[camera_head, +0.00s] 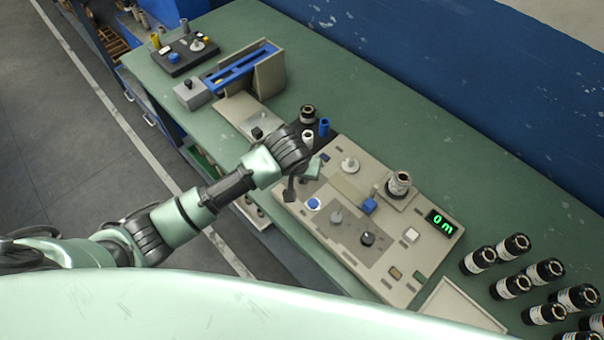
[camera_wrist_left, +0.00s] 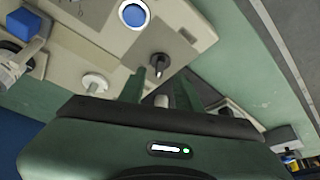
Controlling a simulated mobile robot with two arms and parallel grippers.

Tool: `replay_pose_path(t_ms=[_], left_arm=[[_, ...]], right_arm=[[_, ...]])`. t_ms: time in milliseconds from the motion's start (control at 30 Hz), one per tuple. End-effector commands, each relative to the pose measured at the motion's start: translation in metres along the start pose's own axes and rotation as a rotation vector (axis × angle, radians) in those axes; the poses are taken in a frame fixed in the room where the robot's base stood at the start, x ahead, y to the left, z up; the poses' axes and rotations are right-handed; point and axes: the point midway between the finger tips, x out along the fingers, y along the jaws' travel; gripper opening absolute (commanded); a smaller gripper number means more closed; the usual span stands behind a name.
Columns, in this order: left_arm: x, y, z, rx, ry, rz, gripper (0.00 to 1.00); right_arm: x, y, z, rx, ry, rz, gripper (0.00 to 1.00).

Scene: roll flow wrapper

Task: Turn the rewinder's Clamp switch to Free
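The rewinder (camera_head: 385,262) is a beige panel machine on the green bench, with several knobs and buttons. A small black switch knob (camera_wrist_left: 158,62) stands on its left end near a blue round button (camera_wrist_left: 133,14); the button also shows in the head view (camera_head: 314,204). The labels cannot be read, so I cannot confirm which switch is Clamp. My left gripper (camera_wrist_left: 163,82) is above this end of the panel. Its two green fingers are apart, with the black knob just beyond the tips, between them in the picture; contact cannot be told. My right gripper is not in view.
A light knob (camera_wrist_left: 93,83) and a blue block (camera_head: 369,205) stand on the panel. A roll (camera_head: 400,183) and a green "0 m" display (camera_head: 441,222) are at its right. Dark bottles or rolls (camera_head: 511,285) stand at lower right. The bench behind the rewinder is clear.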

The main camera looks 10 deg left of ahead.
Motion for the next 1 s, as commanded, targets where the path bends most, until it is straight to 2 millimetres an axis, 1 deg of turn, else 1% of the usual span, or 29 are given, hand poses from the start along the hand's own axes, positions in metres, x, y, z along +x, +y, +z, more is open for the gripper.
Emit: replay_pose_path(t_ms=[33, 100, 267, 833, 933, 967, 1000], left_arm=[[-0.008, 0.0, 0.001, 0.001, 0.003, 0.001, 0.34], [-0.018, 0.0, 0.0, 0.0, 0.002, 0.001, 0.34], [-0.031, -0.001, 0.0, 0.0, 0.001, 0.0, 0.34], [-0.033, 0.0, 0.001, 0.0, -0.001, 0.0, 0.34], [-0.034, 0.004, 0.011, 0.009, -0.007, 0.019, 0.34], [-0.035, 0.006, 0.017, 0.014, -0.01, 0.03, 0.34], [-0.037, 0.009, 0.027, 0.023, -0.015, 0.049, 0.34]], right_arm=[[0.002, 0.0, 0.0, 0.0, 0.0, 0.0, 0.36], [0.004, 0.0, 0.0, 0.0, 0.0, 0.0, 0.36], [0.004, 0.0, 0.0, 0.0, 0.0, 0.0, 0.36], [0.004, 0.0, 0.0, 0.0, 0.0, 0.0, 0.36], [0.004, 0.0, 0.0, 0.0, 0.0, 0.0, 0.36], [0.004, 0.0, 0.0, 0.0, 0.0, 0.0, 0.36], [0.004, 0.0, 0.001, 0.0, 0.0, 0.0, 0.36]])
